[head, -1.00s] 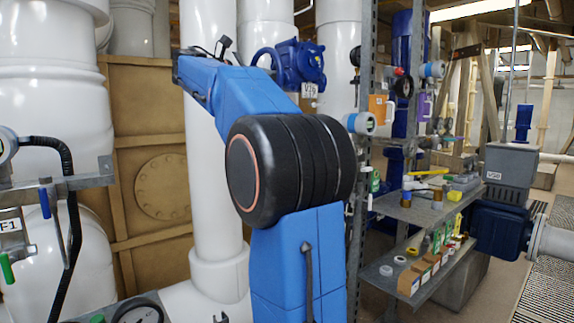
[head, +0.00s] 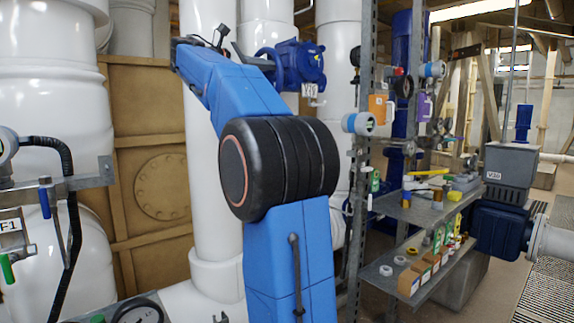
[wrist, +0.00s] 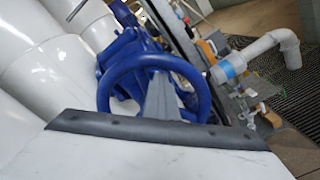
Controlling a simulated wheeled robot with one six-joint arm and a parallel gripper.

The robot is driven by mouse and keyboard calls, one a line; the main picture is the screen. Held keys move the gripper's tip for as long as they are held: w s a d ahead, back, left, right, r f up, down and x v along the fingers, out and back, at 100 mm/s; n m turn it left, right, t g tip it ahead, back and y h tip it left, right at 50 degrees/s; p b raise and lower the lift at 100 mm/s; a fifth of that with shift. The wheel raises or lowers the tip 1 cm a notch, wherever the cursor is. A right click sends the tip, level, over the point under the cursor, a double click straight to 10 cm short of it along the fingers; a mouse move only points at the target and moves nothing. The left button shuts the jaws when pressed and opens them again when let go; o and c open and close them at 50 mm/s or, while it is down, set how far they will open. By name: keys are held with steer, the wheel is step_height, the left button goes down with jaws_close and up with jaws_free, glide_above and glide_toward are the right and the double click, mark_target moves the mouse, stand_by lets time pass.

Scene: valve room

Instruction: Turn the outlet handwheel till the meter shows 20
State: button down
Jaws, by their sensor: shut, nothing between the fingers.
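A blue handwheel (head: 264,62) is on a blue valve body (head: 300,64) with a small white tag, too small to read surely. In the wrist view the wheel's ring (wrist: 150,62) fills the middle. My gripper (head: 262,62) shows as a grey tip at the wheel's left side in the head view. In the wrist view my gripper (wrist: 160,98) is a grey wedge seen against the inside of the ring. It is shut with nothing held. I cannot tell whether it touches the wheel. A round-faced meter (head: 360,123) is on the rack post; its reading is too small.
Large white pipes (head: 212,180) stand behind my arm. A metal rack post (head: 368,60) and shelves with small items (head: 425,205) are to the right. A bracket (head: 85,182) juts in at left.

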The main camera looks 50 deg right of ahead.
steer(key=shift+w+r, duration=0.1)
steer(key=shift+w+d+r, duration=0.15)
steer(key=shift+w+r, duration=0.3)
steer(key=shift+w, duration=0.1)
steer(key=shift+w+d+r, duration=0.1)
steer(key=shift+w+r, duration=0.05)
steer(key=shift+w, duration=0.3)
steer(key=shift+w+d+r, duration=0.1)
steer(key=shift+w, duration=0.4)
steer(key=shift+w, duration=0.2)
steer(key=shift+w+d, duration=0.2)
steer(key=shift+w, duration=0.35)
